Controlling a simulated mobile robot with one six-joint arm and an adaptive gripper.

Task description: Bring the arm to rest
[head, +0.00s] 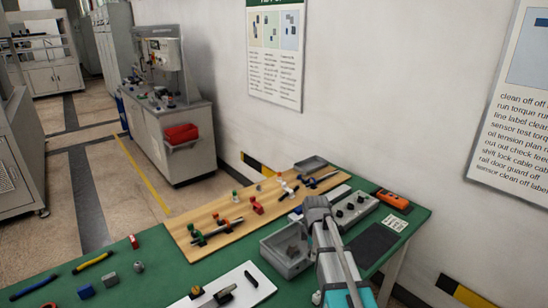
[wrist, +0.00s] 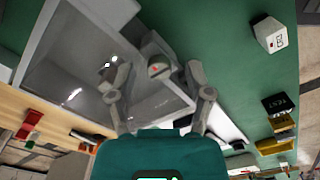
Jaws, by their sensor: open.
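My gripper (wrist: 155,75) shows in the wrist view with its two fingers spread apart and nothing held between them. It points toward a grey open tray (wrist: 62,52) that contains grey parts. In the head view my arm (head: 325,245) reaches over the green table beside the grey tray (head: 268,251). The fingertips are hidden or too small to tell there.
A wooden board (head: 205,212) with several small parts lies behind the tray on the green table (head: 150,262). A white plate (head: 262,292) lies in front. A grey fixture (head: 353,208), an orange device (head: 391,199) and a dark pad (head: 371,244) are at the right.

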